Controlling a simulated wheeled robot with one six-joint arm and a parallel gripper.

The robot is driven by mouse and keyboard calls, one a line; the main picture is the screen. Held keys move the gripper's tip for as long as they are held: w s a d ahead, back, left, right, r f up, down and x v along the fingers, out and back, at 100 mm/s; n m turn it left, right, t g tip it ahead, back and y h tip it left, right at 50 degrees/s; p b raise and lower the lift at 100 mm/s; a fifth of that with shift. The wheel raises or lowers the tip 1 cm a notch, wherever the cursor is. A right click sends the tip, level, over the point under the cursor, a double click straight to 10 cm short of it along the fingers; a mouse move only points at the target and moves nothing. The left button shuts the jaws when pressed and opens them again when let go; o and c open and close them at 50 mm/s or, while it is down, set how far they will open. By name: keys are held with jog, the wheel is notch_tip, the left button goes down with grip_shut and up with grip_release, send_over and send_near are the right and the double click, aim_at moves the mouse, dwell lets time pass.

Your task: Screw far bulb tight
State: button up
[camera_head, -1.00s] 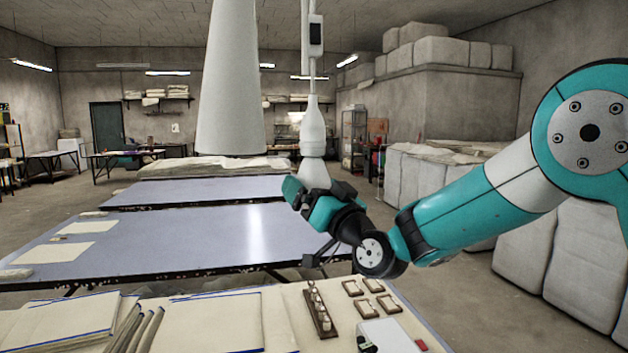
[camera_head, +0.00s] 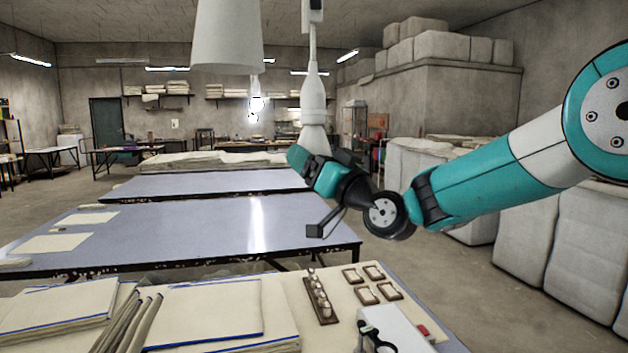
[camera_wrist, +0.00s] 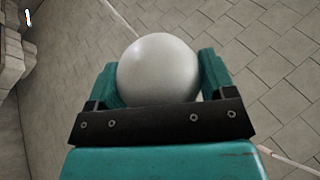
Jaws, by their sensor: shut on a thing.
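In the wrist view, a smooth white round bulb (camera_wrist: 158,68) sits between the two teal fingers of my gripper (camera_wrist: 158,85), which is shut on it. The bulb looks unlit. In the head view, my gripper (camera_head: 304,160) is at the bottom opening of a hanging white lamp shade (camera_head: 313,95).
A second white shade (camera_head: 228,35) hangs nearer, upper left. A glowing light (camera_head: 256,104) shows farther back. Below are a bulb rack (camera_head: 320,300), several small framed pieces (camera_head: 368,294), a white box (camera_head: 402,328) and folded cloth (camera_head: 205,312). Long blue-grey tables (camera_head: 180,240) stand behind.

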jog(key=f+n+g+y+b, duration=0.1)
jog(key=b, duration=0.2)
jog(key=shift+d+g+y, duration=0.1)
jog(key=shift+g+y, duration=0.2)
jog(key=shift+g, duration=0.1)
jog(key=n+g+y+b, duration=0.2)
jog(key=g+b, duration=0.1)
jog(key=b, duration=0.1)
jog(key=shift+w+r+n, duration=0.1)
jog(key=shift+n, duration=0.2)
jog(key=n+g+y, duration=0.1)
jog(key=g, duration=0.1)
jog(key=n+g+y, duration=0.1)
jog(key=g, duration=0.2)
jog(key=shift+r+n+g, duration=0.3)
jog(key=shift+r, duration=0.1)
jog(key=shift+n+g+y+p, duration=0.5)
jog(key=shift+n+g+p, duration=0.65)
jog(key=shift+g, duration=1.35)
jog(key=shift+n+g, duration=0.35)
jog(key=shift+g, duration=0.05)
jog(key=o, duration=0.9)
jog(key=shift+c, duration=0.2)
jog(key=shift+f, duration=0.1)
